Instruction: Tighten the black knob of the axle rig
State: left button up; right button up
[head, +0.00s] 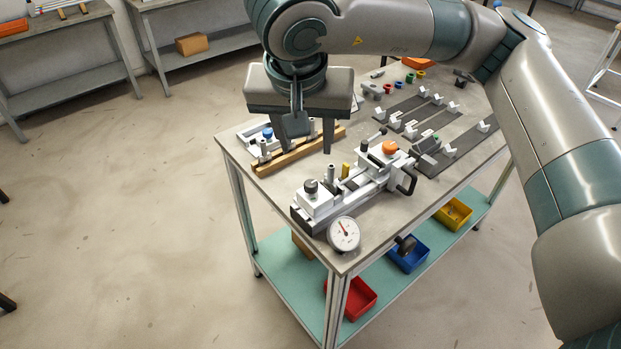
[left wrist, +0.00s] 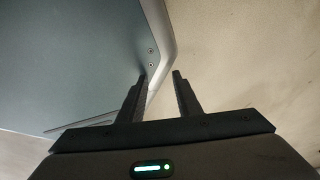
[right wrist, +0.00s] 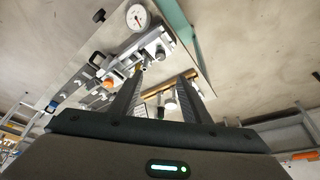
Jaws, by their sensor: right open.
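The axle rig (head: 355,187) lies along the front of the bench, with a white block at its near end. A black knob (head: 311,186) sits on top of that block, beside the round dial gauge (head: 344,234). An orange knob (head: 389,147) is at the rig's far part. My right gripper (head: 312,138) hangs fingers down above the bench, behind and apart from the black knob, open and empty. The right wrist view shows the rig (right wrist: 130,57) beyond the open fingers. My left gripper (left wrist: 160,76) shows only in its wrist view, fingers apart and empty.
A wooden rack (head: 295,154) with small posts stands behind the rig, close to my right gripper. Dark plates with white brackets (head: 450,151) lie on the bench's right part. Red (head: 357,299), blue (head: 408,260) and yellow (head: 453,213) bins are on the lower shelf.

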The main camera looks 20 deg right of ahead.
pick_arm(q)
jog(key=shift+s, duration=0.15)
pick_arm(e)
jog(key=shift+f, duration=0.2)
jog(key=p, duration=0.2)
send_near(311, 184)
jog(key=p+x, duration=0.2)
jog(key=x, duration=0.4)
jog(key=shift+f, duration=0.25)
jog(key=shift+p+x, duration=0.3)
jog(key=shift+x, duration=0.5)
pick_arm(q)
jog(key=s+a+r+g, duration=0.1)
jog(key=s+a+r, duration=0.1)
jog(key=s, duration=0.3)
jog(key=shift+s+r+g, duration=0.15)
jog(key=shift+r+g, duration=0.15)
jog(key=shift+r, duration=0.25)
jog(key=shift+a, duration=0.1)
pick_arm(e)
jog(key=shift+w, duration=0.1)
jog(key=c, duration=1)
